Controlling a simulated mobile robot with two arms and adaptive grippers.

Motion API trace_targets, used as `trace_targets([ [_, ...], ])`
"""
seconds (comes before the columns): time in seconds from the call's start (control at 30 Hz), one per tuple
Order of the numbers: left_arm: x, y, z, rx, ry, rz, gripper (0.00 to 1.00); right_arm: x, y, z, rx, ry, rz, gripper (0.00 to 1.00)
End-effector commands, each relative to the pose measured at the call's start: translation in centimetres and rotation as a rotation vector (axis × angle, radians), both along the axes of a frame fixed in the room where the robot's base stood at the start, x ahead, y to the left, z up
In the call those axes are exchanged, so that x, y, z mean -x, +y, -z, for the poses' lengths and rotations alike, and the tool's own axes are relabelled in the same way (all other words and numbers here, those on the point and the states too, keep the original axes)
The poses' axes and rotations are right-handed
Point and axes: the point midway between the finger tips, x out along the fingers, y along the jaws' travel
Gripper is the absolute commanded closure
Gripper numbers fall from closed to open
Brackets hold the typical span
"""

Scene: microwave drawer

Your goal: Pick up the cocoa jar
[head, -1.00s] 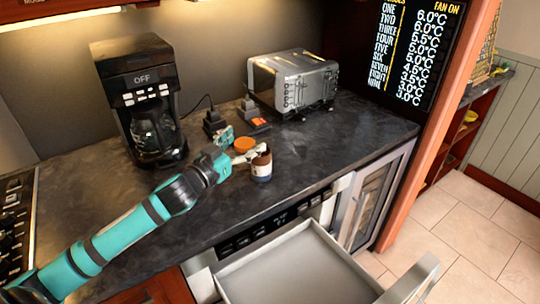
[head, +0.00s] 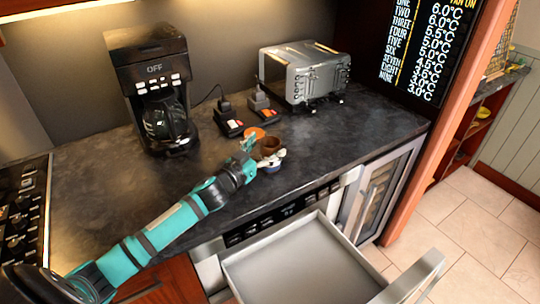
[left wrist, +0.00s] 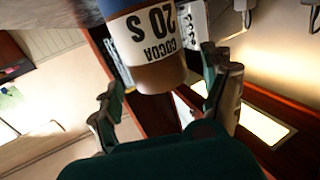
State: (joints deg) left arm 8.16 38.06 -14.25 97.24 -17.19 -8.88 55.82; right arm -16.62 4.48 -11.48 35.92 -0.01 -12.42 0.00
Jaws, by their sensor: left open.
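The cocoa jar (head: 270,146) is brown and stands on the dark counter near its front edge. My left gripper (head: 260,153) is at the jar, with one finger on its left and one across its front, hiding part of its lower body. In the left wrist view the jar (left wrist: 150,45) fills the top middle, its white "COCOA" label upside down. The open fingers of my left gripper (left wrist: 168,100) show at either side below it. I cannot tell whether they touch it. My right gripper is not in view.
A coffee maker (head: 155,90) stands at the left and a toaster (head: 303,72) at the back. Power sockets (head: 229,121) lie between them. An open drawer (head: 300,262) juts out below the counter.

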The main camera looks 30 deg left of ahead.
Motion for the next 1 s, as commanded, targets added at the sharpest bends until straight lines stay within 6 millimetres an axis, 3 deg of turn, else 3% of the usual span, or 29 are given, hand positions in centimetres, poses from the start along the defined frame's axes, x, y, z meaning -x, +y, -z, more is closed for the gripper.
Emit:
trace_targets([
  [0.13, -1.9, -0.3, -0.2, 0.002, -0.002, 0.0, 0.18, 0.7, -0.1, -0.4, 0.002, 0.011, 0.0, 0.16],
  [0.43, -2.4, -0.4, 0.0, 0.0, 0.0, 0.0, 0.18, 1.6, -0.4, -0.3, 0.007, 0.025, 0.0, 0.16],
  [1.0, -2.3, -0.3, 0.0, 0.0, 0.0, 0.0, 0.91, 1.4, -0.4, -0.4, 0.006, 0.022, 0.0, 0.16],
])
